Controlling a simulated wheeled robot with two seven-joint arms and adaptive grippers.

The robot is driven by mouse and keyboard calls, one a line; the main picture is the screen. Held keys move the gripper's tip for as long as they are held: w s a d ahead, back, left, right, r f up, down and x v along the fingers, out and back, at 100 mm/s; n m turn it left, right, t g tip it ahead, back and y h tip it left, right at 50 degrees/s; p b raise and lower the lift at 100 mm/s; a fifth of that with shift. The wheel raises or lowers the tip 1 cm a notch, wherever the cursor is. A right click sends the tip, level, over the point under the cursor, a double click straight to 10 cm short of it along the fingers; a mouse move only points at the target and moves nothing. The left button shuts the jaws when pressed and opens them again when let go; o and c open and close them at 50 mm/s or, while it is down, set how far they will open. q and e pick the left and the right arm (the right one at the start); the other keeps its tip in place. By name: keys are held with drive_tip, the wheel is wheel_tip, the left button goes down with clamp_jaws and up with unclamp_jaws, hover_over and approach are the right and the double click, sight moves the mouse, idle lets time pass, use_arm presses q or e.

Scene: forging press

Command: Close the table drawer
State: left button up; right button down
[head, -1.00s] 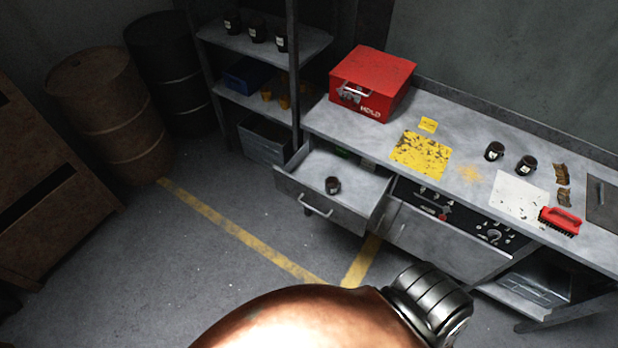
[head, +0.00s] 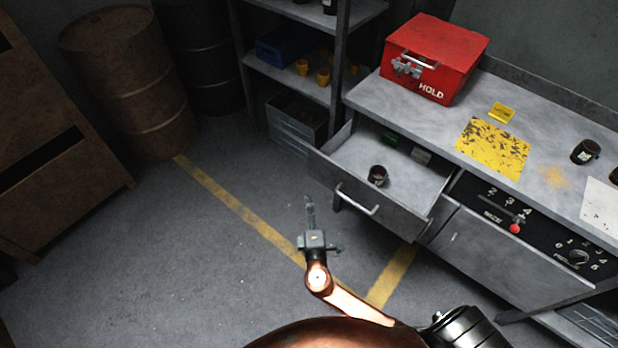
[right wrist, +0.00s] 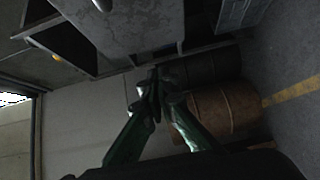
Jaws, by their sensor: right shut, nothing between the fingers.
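The table drawer (head: 365,207) is pulled out of the grey workbench at its left end. It has a light bar handle (head: 357,199) on its front. A small dark jar (head: 377,176) stands inside, with a green item and a pale item near the back. My right gripper (head: 309,202) is in front of the drawer, left of the handle in the picture and apart from it. Its fingers are together and empty; they also show in the right wrist view (right wrist: 157,88). A grey panel at the top of the wrist view is probably the drawer. My left gripper is out of view.
A red box marked HOLD (head: 437,58), a yellow sheet (head: 492,147) and a dark jar (head: 585,151) are on the workbench (head: 385,98). A shelf rack (head: 285,88) stands left of it. The floor before the drawer is clear.

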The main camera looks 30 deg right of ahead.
sight(314, 169)
drive_tip(key=x, duration=0.3)
drive_tip(key=d+b+x, duration=0.1)
drive_tip(key=x, duration=0.3)
drive_tip(key=r+x, duration=0.1)
drive_tip(key=x, duration=0.3)
drive_tip(key=shift+s+d+b, duration=0.2)
drive_tip(key=shift+d+b, duration=0.1)
drive_tip(key=shift+d, duration=0.05)
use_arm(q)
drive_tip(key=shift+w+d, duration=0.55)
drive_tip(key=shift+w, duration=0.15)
use_arm(e)
drive_tip(key=shift+w+d, duration=0.3)
drive_tip(key=shift+d, duration=0.4)
